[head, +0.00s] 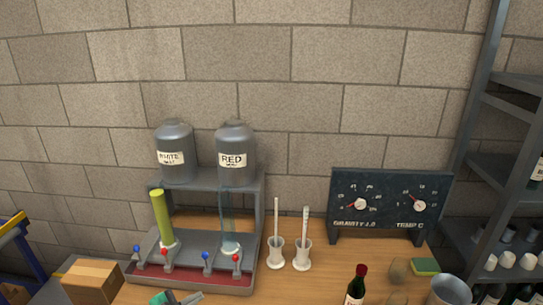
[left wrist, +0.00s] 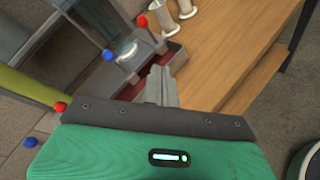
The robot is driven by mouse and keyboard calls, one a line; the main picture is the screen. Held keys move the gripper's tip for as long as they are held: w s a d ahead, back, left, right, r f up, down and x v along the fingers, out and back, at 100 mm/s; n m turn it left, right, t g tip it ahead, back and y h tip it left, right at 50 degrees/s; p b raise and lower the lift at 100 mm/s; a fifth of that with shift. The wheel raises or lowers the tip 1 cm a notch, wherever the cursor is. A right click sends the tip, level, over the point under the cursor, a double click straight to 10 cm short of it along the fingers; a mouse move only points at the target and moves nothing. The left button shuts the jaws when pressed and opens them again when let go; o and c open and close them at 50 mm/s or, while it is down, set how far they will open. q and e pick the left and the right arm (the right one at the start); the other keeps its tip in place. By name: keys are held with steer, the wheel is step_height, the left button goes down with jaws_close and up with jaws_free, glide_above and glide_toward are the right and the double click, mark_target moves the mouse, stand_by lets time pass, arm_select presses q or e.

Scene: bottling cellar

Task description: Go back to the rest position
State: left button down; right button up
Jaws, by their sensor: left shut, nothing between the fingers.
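My left gripper (head: 186,298) shows at the bottom edge of the head view, in front of the filling stand. In the left wrist view its fingers (left wrist: 160,82) are together with nothing between them, over the front edge of the stand and table. My right gripper is in neither view. A tall yellow-green cylinder (head: 161,216) and a clear tube (head: 227,212) stand below the tanks.
Red and blue knobs line the stand's front, close to my left gripper. Two white cylinders (head: 275,252) (head: 302,255), a dark bottle (head: 356,285), a gauge board (head: 388,205) and a grey cup (head: 449,291) stand on the table. A cardboard box (head: 92,276) is left; a shelf rack (head: 510,165) is right.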

arm_select(q)
steer(key=s+d+f+m+g+y, duration=0.1)
steer(key=s+d+f+m+g, duration=0.15)
steer(key=s+m, duration=0.4)
steer(key=s+d+f+m+g+y, duration=0.2)
steer(key=s+m+g, duration=0.1)
steer(key=s+m, duration=0.4)
steer(key=s+a+r+m+g+y, duration=0.1)
steer(key=s+a+m+g+y, duration=0.1)
steer(key=s+m, duration=0.45)
steer(key=s+a+r+m+g+y, duration=0.1)
steer(key=s+a+m+y, duration=0.15)
steer(key=s, duration=0.75)
step_height(320, 180, down, 31)
steer(key=m+g, duration=0.1)
steer(key=g, duration=0.1)
steer(key=s+a+f, duration=0.3)
steer(key=s+f, duration=1.6)
steer(key=f, duration=0.1)
steer(key=shift+g+y, duration=0.35)
steer(key=shift+s+f+m, duration=0.1)
steer(key=shift+m, duration=0.15)
